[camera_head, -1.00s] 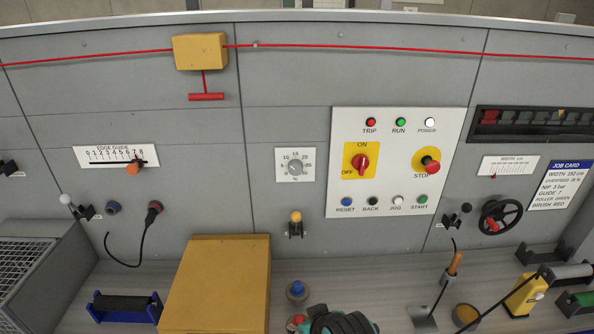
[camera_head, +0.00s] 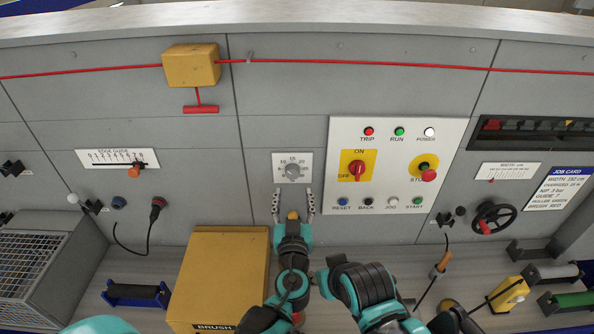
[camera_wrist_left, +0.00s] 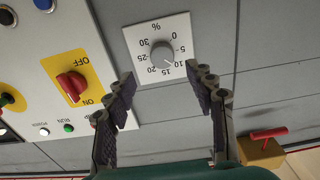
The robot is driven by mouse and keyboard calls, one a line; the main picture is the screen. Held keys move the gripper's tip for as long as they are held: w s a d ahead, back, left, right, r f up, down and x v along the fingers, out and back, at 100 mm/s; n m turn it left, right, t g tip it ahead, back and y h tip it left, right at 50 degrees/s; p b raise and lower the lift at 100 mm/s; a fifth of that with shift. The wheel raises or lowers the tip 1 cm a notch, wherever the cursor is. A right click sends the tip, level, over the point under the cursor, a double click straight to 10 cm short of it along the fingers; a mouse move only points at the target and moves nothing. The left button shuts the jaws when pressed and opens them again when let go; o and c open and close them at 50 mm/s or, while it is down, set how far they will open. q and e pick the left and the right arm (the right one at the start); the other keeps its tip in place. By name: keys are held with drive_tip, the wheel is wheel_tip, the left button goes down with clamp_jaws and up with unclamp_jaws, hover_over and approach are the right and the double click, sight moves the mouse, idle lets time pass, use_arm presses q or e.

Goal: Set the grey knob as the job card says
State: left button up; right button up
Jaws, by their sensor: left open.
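The grey knob (camera_head: 292,171) sits on a white square dial plate on the grey panel, left of the white button panel. In the left wrist view the knob (camera_wrist_left: 162,53) shows upside down, with numbers from 0 to 30 and a % sign; its mark seems near 10. My left gripper (camera_head: 293,198) is open just below the dial, its fingers pointing up. In the wrist view its two fingers (camera_wrist_left: 160,80) stand apart below the knob, with nothing between them. The job card (camera_head: 556,188) is at the far right; its overfeed figure is too small to read surely. My right gripper is not seen.
The button panel (camera_head: 398,120) with a red ON/OFF switch (camera_head: 356,168) and STOP button (camera_head: 428,174) is close on the right. A yellow box (camera_head: 222,280) stands below left. A red pull handle (camera_head: 201,108) hangs upper left. The panel around the dial is flat.

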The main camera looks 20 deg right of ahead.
sight(293, 175)
use_arm(q)
drive_tip(key=x, duration=0.7)
drive_tip(key=shift+w, duration=0.25)
drive_tip(key=shift+c, duration=0.4)
drive_tip(key=c, duration=1.1)
